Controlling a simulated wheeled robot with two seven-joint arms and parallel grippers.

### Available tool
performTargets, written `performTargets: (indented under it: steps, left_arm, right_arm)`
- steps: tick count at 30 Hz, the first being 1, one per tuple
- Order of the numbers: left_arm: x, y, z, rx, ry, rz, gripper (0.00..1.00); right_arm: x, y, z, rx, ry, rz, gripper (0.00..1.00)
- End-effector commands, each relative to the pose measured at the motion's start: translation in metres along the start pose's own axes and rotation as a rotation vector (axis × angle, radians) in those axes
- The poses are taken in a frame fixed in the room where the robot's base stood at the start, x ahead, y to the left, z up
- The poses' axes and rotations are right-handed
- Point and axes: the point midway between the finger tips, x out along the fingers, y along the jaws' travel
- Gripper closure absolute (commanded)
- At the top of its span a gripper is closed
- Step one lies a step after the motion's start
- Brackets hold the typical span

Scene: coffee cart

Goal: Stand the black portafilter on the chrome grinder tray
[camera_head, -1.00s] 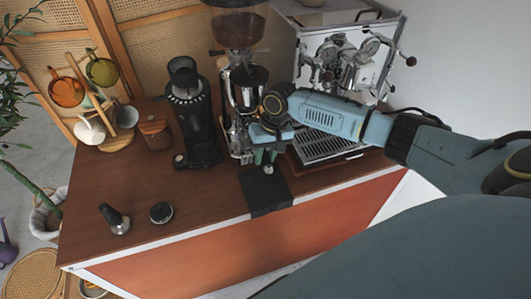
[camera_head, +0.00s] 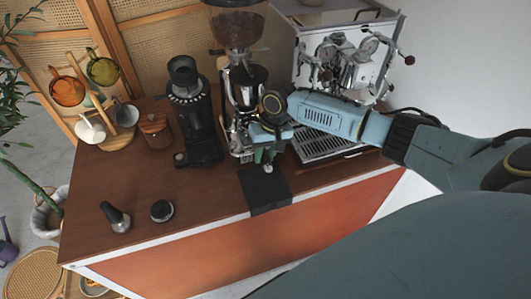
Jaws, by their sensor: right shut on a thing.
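My right gripper (camera_head: 266,154) is at the chrome grinder's front right, above the black mat. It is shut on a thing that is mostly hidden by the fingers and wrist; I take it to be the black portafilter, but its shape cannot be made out. The chrome grinder (camera_head: 240,88) stands at the back middle with a dark hopper on top. Its chrome tray (camera_head: 243,154) shows at its foot, just left of my gripper, and is partly hidden. Whether the held thing touches the tray cannot be told. My left gripper is not in view.
A black grinder (camera_head: 196,120) stands left of the chrome one. The espresso machine (camera_head: 340,55) is behind my right arm. A black mat (camera_head: 265,188) lies at the counter's front edge. A tamper (camera_head: 117,216) and a round puck (camera_head: 162,211) sit front left; wood between is clear.

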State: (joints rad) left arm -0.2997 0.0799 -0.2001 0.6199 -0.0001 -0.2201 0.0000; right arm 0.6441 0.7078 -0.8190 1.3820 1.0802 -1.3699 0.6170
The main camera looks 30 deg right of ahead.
Motion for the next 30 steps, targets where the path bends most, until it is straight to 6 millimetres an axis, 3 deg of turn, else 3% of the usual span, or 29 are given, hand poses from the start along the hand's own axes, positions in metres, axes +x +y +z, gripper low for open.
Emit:
performTargets:
  steps: [12, 13, 18, 26, 30]
  left_arm:
    - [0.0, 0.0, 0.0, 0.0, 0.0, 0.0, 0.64]
    - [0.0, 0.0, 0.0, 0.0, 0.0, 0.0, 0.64]
    - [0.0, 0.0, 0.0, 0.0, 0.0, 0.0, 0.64]
    - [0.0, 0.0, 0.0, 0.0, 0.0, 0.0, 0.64]
    - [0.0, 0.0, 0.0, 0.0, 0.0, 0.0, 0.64]
  right_arm:
    - [0.009, 0.002, 0.005, 0.0, -0.015, 0.006, 1.0]
    - [0.009, 0.002, 0.005, 0.0, -0.015, 0.006, 0.69]
    - [0.007, 0.002, 0.004, 0.001, -0.011, 0.005, 0.47]
    - [0.007, 0.002, 0.004, 0.001, -0.012, 0.005, 0.47]
    - [-0.003, 0.002, 0.003, 0.001, -0.01, 0.004, 0.47]
